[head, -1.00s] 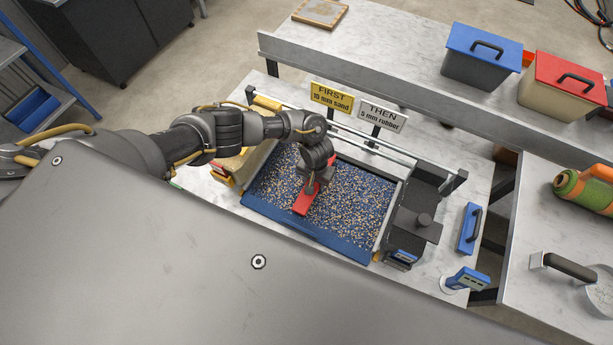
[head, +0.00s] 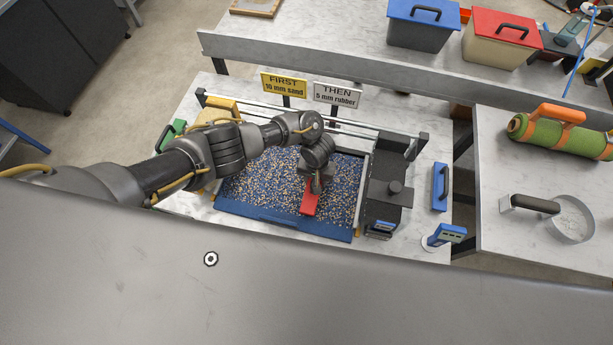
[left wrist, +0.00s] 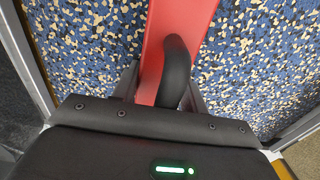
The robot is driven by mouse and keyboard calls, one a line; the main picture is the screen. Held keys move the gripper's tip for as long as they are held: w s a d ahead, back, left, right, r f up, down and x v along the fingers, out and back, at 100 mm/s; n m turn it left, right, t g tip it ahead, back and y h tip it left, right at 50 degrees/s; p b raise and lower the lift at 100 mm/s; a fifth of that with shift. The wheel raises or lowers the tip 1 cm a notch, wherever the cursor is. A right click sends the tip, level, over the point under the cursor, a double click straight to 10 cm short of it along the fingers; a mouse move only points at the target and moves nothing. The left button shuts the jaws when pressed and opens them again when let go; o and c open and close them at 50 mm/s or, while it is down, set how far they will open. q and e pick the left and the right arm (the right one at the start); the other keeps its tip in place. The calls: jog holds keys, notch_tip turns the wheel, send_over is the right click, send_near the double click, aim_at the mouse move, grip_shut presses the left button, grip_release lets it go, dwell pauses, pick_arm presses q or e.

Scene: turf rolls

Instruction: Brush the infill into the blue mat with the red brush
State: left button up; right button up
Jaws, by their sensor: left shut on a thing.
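The blue mat (head: 258,196) lies in a framed tray on the bench, strewn with tan and dark infill grains. The grains also cover the mat (left wrist: 247,60) on both sides of the brush in the left wrist view. My left gripper (head: 316,184) is over the mat, right of its middle, shut on the red brush (head: 309,199). In the left wrist view the red brush (left wrist: 155,45) has a black curved handle (left wrist: 177,70) between my fingers. The brush's underside is hidden, so contact with the mat cannot be told. My right gripper is not in view.
A black box-like unit (head: 388,190) stands at the mat's right, with a blue-handled tool (head: 440,186) beyond it. Two signs (head: 284,87) stand behind the mat. Blue-lidded (head: 423,22) and red-lidded (head: 502,37) bins sit on the back shelf. A green turf roll (head: 560,136) lies on the right table.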

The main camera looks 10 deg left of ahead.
aim_at(339, 189)
pick_arm(q)
jog(key=shift+s+d+b, duration=0.15)
jog(key=shift+d+b, duration=0.35)
jog(key=shift+d, duration=1.6)
jog(key=shift+s+d+b, duration=0.1)
jog(key=shift+d+b, duration=0.4)
jog(key=shift+d, duration=1.6)
jog(key=shift+a+r+p, duration=0.2)
jog(key=shift+a+p, duration=0.4)
jog(key=shift+a, duration=0.05)
jog(key=a, duration=0.1)
jog(key=a+p, duration=0.1)
jog(key=a, duration=0.1)
jog(key=shift+w+a+f, duration=0.15)
jog(key=shift+a, duration=0.95)
jog(key=shift+d+b, duration=0.6)
jog(key=shift+d, duration=2.65)
jog(key=shift+a, duration=0.15)
